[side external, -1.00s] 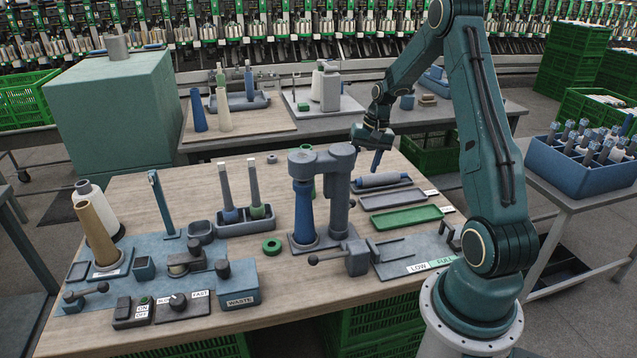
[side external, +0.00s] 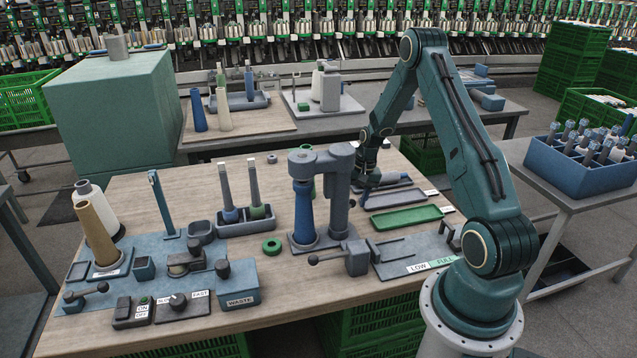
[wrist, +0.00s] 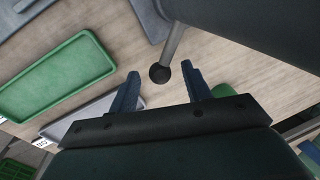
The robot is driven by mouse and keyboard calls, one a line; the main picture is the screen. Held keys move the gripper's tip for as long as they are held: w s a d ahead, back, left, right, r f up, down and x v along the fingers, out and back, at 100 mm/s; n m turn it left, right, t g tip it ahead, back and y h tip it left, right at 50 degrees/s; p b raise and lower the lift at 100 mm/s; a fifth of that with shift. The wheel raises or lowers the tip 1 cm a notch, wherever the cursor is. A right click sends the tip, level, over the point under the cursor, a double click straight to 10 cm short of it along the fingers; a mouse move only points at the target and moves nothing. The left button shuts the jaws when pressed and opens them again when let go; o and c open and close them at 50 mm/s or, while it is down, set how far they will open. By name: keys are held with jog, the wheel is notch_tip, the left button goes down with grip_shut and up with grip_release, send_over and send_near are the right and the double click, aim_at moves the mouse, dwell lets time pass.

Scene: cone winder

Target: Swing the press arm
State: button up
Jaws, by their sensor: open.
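The press arm (side external: 330,155) is a grey bar on top of a thick grey post (side external: 339,208). It reaches left over a blue cone (side external: 303,213) standing upright on the press base. My gripper (side external: 366,190) is low behind and to the right of the post, pointing down, partly hidden by it. In the wrist view my two blue fingers (wrist: 160,72) are apart. A black ball knob (wrist: 159,74) on a grey rod (wrist: 173,42) shows in the gap between their tips; whether it is level with them I cannot tell. A large dark part fills the upper right there.
A green tray (side external: 407,218) and a grey tray (side external: 393,197) lie right of the press. A clamp lever (side external: 326,257) sticks out in front of it. A green ring (side external: 271,246) and a two-cone holder (side external: 246,222) stand left. Bare wood lies between.

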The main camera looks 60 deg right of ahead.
jog(key=shift+f, duration=0.15)
grip_shut()
